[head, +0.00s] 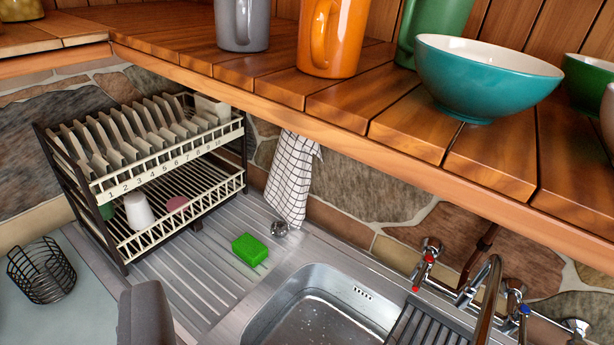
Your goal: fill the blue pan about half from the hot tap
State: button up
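No blue pan shows in this view. The hot tap (430,252), marked with red, is on the wall behind the sink (318,300) at the right. The curved metal spout (489,285) stands to its right and reaches down out of the frame. A blue-marked tap (520,302) is further right. No running water can be made out. A dark grey rounded part, probably of my gripper (147,314), shows at the bottom left, over the drainboard's front. Its fingertips and anything it may hold are not visible.
A wooden shelf (270,82) crosses above, bearing a teal bowl (485,80), an orange mug (333,38) and a grey mug (242,24). A plate rack (150,165), green sponge (250,249), wire basket (42,270) and hanging checked towel (291,180) are below. A dark ribbed tray (425,325) is at the sink's right.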

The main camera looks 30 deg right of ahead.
aim_at(427, 262)
jog(key=z, duration=0.6)
jog(key=k, duration=0.85)
jog(key=z, duration=0.45)
